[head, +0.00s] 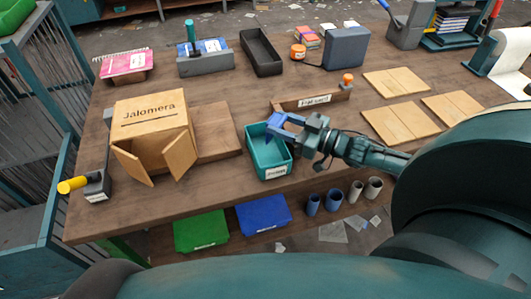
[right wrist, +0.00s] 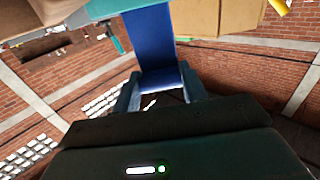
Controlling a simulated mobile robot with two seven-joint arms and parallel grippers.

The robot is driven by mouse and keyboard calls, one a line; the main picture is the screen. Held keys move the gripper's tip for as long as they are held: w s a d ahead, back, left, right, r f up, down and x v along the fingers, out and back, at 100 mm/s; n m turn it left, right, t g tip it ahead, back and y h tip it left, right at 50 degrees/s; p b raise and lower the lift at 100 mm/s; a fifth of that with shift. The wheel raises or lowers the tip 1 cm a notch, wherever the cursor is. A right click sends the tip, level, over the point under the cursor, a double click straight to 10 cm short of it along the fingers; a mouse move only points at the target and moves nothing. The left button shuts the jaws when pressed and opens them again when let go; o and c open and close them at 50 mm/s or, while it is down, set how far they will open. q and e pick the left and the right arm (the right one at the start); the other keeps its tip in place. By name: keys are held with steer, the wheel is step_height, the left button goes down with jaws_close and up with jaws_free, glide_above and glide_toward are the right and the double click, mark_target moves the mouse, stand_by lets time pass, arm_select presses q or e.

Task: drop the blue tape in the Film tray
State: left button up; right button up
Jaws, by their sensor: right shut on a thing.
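My right gripper (head: 284,126) comes in from the right in the head view, above the far part of a teal tray (head: 290,170). It is shut on the blue tape (head: 275,121), which is over the tray's opening. In the right wrist view the blue tape (right wrist: 152,40) runs up from between the two fingers (right wrist: 158,92). The tray has a white label on its near side, too small to read. The gripper and tape hide part of the tray's inside. My left gripper is not in view.
An open cardboard box (head: 150,125) stands left of the tray. A low wooden board with a label (head: 312,101) stands just behind the gripper. Wooden plates (head: 400,122) lie to the right. Green (head: 201,230) and blue (head: 263,214) bins sit below the table's front edge.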

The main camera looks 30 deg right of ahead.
steer(key=o, duration=1.2)
steer(key=p+v, duration=0.1)
steer(key=v, duration=1.2)
steer(key=shift+s, duration=0.1)
